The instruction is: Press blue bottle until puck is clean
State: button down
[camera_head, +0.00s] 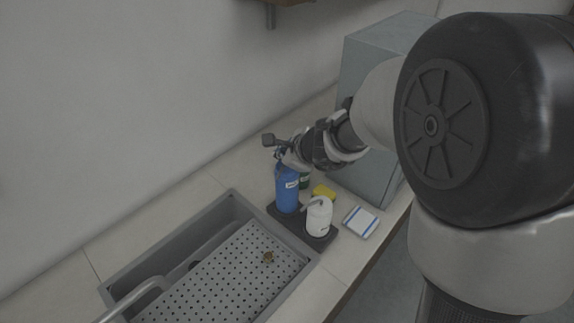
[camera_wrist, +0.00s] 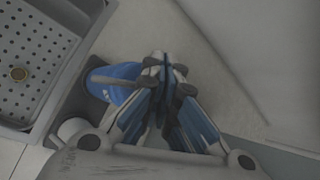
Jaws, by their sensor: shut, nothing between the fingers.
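The blue bottle (camera_head: 287,190) stands upright on a dark tray (camera_head: 326,240) beside the sink. The bottle also shows in the wrist view (camera_wrist: 112,84), partly behind my gripper. My gripper (camera_head: 284,158) is shut and empty at the top of the bottle, over its pump head. In the wrist view the closed fingertips (camera_wrist: 160,62) lie over the bottle's right side; I cannot tell whether they touch the pump. A small brownish puck (camera_head: 268,257) lies on the perforated sink plate (camera_head: 215,285); it also shows in the wrist view (camera_wrist: 18,74).
A white bottle (camera_head: 319,217) stands on the same tray, close to the blue one. A yellow sponge (camera_head: 324,192) and a blue-and-white pad (camera_head: 360,222) lie to the right. A tall grey box (camera_head: 362,75) stands behind my arm. A faucet (camera_head: 135,297) reaches over the sink.

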aim_at(284, 167)
jog(key=shift+f, duration=0.1)
dwell(0.5)
jog(key=shift+f+b, duration=0.35)
jog(key=shift+b, duration=0.2)
jog(key=shift+f+b, duration=0.45)
jog(key=shift+b, duration=0.1)
dwell(0.5)
jog(key=shift+r, duration=0.1)
jog(key=shift+r+p, duration=0.8)
notch_tip(284, 167, up, 5)
jog(key=p, duration=0.4)
jog(key=shift+p, duration=0.35)
